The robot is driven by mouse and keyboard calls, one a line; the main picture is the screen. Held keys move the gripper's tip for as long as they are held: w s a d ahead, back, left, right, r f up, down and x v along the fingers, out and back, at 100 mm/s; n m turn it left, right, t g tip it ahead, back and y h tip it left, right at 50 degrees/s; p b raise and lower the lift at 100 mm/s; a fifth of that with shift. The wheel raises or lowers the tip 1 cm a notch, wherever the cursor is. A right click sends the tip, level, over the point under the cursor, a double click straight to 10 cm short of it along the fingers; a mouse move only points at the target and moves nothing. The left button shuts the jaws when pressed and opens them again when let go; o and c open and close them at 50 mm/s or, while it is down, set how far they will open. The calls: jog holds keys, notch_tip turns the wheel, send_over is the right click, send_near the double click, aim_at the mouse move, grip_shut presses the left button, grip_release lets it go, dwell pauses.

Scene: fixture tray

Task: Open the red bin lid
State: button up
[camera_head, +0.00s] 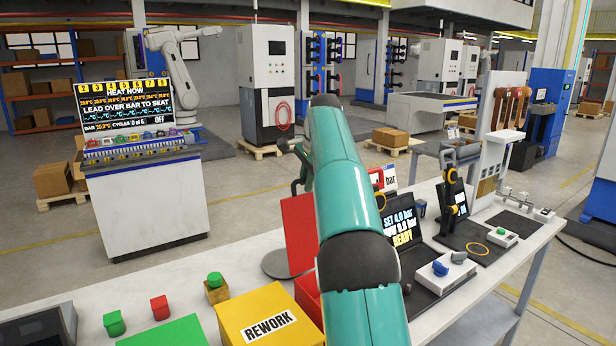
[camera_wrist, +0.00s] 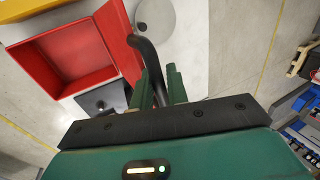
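The red bin (camera_wrist: 75,62) shows in the wrist view with its mouth uncovered and its inside empty. Its red lid (camera_wrist: 118,40) stands raised along the right side of the bin. In the head view the lid (camera_head: 299,235) is upright above the red bin (camera_head: 307,298), both partly behind my arm. My gripper (camera_wrist: 164,84) is to the right of the bin in the wrist view, apart from the lid. A dark curved bar (camera_wrist: 147,55) crosses close to its green fingers; I cannot tell whether it touches them or whether the fingers are closed.
A grey round base (camera_head: 273,264) sits behind the lid. The yellow REWORK box (camera_head: 268,318) is left of my arm, near red (camera_head: 160,307) and green (camera_head: 115,323) blocks. Right of my arm stand a dark display panel (camera_head: 400,240) and a white switch box (camera_head: 446,272).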

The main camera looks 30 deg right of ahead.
jog(key=v, duration=0.7)
jog(key=shift+r, duration=0.25)
jog(key=shift+s, duration=0.1)
jog(key=s+a+n+t, duration=0.1)
jog(key=s+a+n, duration=0.8)
jog(key=s+a, duration=0.75)
jog(key=s+a+f+n, duration=0.3)
jog(key=s+f+n, duration=0.1)
jog(key=s+f, duration=0.6)
jog(key=s+a+f+n, duration=0.3)
jog(key=s+f+n, duration=0.1)
jog(key=s+f, duration=0.6)
jog(key=shift+s+a, duration=0.35)
jog(key=shift+s, duration=0.05)
